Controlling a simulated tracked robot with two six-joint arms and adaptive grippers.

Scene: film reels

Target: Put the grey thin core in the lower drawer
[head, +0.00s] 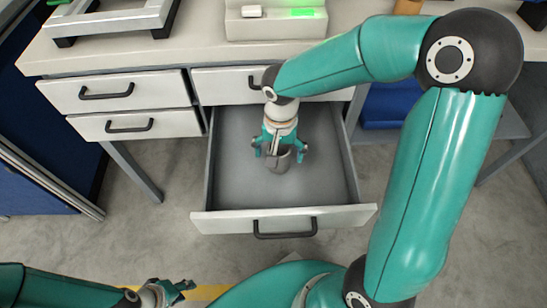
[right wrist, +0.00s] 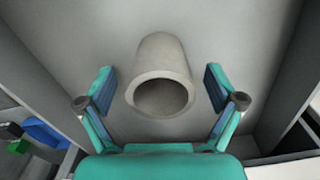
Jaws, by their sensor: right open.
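The grey thin core (head: 281,163) is a short hollow tube inside the open lower drawer (head: 225,221). In the right wrist view the core (right wrist: 163,60) lies between the finger pads, with its open end toward the camera and a gap on each side. My right gripper (head: 279,155) is open around the core inside the drawer; it also shows in the right wrist view (right wrist: 160,90). My left gripper (head: 176,289) is low at the front left, away from the drawer, and seems empty; its finger gap is hard to judge.
Two closed drawers (head: 107,92) are at the left. On the tabletop are a device with a green light (head: 276,25) and a metal frame (head: 110,22).

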